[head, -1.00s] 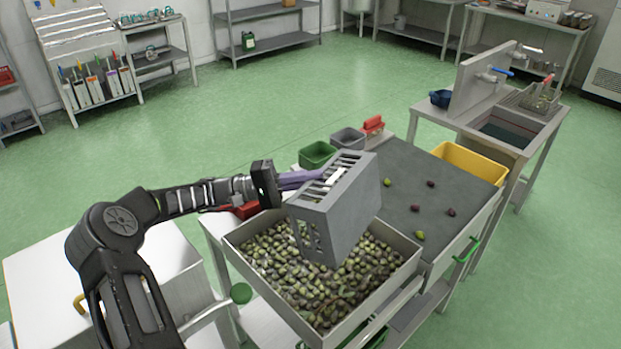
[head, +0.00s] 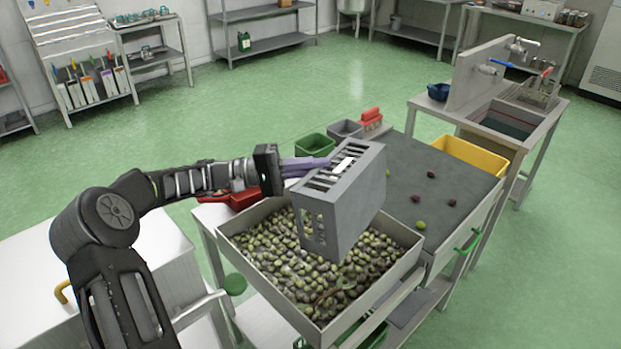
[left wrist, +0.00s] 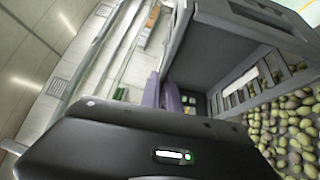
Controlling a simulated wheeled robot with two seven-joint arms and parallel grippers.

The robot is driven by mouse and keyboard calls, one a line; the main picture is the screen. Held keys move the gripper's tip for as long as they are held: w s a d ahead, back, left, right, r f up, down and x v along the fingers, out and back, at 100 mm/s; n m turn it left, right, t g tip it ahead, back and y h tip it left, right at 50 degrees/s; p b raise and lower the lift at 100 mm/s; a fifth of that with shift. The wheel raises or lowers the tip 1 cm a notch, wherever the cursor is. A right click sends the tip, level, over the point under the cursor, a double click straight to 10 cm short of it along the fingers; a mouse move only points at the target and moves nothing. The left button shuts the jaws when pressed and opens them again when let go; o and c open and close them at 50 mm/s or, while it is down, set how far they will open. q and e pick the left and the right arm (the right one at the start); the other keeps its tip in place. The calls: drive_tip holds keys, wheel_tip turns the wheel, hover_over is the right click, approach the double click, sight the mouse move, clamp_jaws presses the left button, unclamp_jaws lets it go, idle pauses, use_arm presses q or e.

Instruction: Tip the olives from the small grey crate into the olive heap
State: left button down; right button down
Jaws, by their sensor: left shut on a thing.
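The small grey crate (head: 352,208) is held tilted steeply on its side over the olive heap, its slotted side facing up and its solid bottom toward the right front. My left gripper (head: 318,166), with purple fingers, is shut on the crate's upper left edge. The crate also shows in the left wrist view (left wrist: 205,50), close in front of the gripper. The olive heap (head: 285,262) is a spread of green and dark olives in a wide, shallow grey tray (head: 399,272). The inside of the crate is hidden in the head view. My right gripper is not in view.
A grey sorting table (head: 405,170) with several loose olives lies right of the tray. A yellow bin (head: 470,155) is at the right, before a sink.

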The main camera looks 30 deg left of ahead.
use_arm(q)
drive_tip(key=shift+s+a+r+y, duration=0.1)
drive_tip(key=shift+r+y, duration=0.15)
drive_tip(key=shift+y, duration=0.05)
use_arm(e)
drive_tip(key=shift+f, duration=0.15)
